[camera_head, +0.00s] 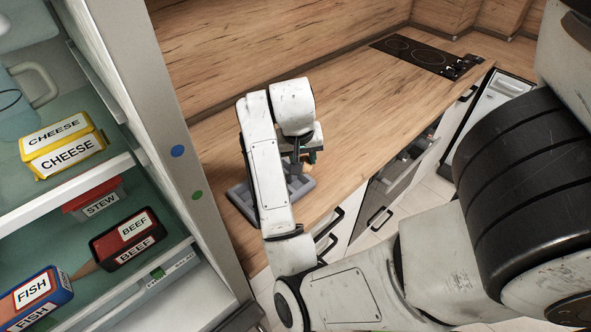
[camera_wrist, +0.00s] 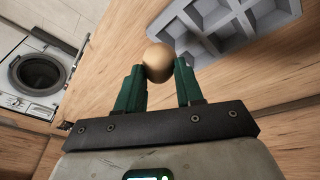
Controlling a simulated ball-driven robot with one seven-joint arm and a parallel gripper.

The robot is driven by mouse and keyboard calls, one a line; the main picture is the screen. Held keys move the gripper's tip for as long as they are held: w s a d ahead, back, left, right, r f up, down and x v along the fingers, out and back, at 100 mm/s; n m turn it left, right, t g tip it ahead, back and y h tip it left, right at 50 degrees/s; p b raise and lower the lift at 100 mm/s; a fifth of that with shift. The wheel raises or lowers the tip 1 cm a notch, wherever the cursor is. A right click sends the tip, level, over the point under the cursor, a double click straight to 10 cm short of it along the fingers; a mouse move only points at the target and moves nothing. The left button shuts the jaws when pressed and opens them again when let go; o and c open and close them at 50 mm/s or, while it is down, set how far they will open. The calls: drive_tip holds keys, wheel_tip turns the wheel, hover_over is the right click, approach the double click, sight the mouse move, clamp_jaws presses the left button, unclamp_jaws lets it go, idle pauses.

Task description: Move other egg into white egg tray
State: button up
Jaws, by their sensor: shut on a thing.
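My gripper (camera_wrist: 158,72) is shut on a brown egg (camera_wrist: 159,58), which sits between the green fingertips in the wrist view. The egg tray (camera_wrist: 238,22) looks pale grey and has square compartments. It lies just beyond and to the right of the egg in that view, and the compartments that show look empty. In the head view the tray (camera_head: 240,197) lies on the wooden counter, partly hidden behind my arm. My gripper (camera_head: 306,165) is low by the tray's right side there. I cannot tell whether the egg touches the tray.
An open fridge with food boxes, such as cheese (camera_head: 63,145) and beef (camera_head: 126,238), stands at the left. A black hob (camera_head: 415,55) is at the counter's far end. An open drawer (camera_head: 405,165) juts out below the counter. The counter's middle is clear.

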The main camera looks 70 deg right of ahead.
drive_tip(key=shift+d+f, duration=0.15)
drive_tip(key=shift+f, duration=0.4)
drive_tip(key=w+f, duration=0.1)
drive_tip(key=d+f, duration=0.1)
drive_tip(key=f, duration=0.1)
drive_tip(key=w+d+f, duration=0.1)
drive_tip(key=shift+w+f+b, duration=0.3)
drive_tip(key=shift+b, duration=0.05)
drive_tip(key=shift+a+p+x, duration=0.15)
drive_tip(key=shift+p+x, duration=0.1)
drive_tip(key=shift+x, duration=0.5)
drive_tip(key=shift+a+p+x, duration=0.2)
drive_tip(key=shift+x, duration=0.55)
drive_tip(key=shift+f, duration=0.3)
drive_tip(key=o, duration=1)
drive_tip(key=shift+o, duration=0.2)
drive_tip(key=shift+r, duration=0.1)
